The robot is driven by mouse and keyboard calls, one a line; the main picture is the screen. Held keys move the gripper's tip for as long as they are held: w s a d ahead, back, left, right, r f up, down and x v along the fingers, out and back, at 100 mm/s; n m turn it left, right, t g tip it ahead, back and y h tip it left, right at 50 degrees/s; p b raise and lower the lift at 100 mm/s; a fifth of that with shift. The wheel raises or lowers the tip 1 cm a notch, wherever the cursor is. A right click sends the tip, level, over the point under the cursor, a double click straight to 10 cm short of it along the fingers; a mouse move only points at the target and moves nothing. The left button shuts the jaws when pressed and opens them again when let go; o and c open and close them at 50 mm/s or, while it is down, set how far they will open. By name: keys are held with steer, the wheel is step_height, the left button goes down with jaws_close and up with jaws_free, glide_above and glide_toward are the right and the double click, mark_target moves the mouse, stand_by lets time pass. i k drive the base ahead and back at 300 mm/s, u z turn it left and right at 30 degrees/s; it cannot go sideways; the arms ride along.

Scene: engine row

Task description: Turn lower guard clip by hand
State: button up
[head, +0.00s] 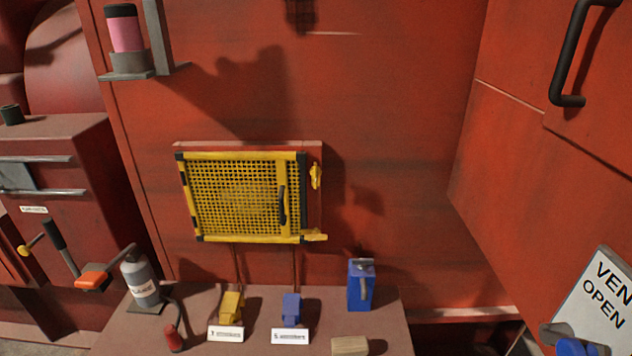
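The yellow mesh guard (235,197) with black-striped edges is on the red wall, left of the middle of the head view. It looks closed. The lower guard clip (315,236) is a small yellow piece at its bottom right corner, lying roughly level and reaching out to the right. The upper guard clip (315,176) is yellow and stands upright at the guard's right edge. A black handle (282,205) is on the guard's right side. My gripper is not in view, and nothing is seen touching either clip.
Below, a ledge (190,338) holds a grey bottle (140,279), a yellow block (232,306), a blue block (291,307), a blue box (361,286) and a tan block (349,346). A black handle (566,60) sticks out at upper right. The wall right of the guard is clear.

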mark_target(315, 233)
steer(key=u, duration=0.15)
steer(key=i, duration=1.1)
steer(key=z, duration=0.7)
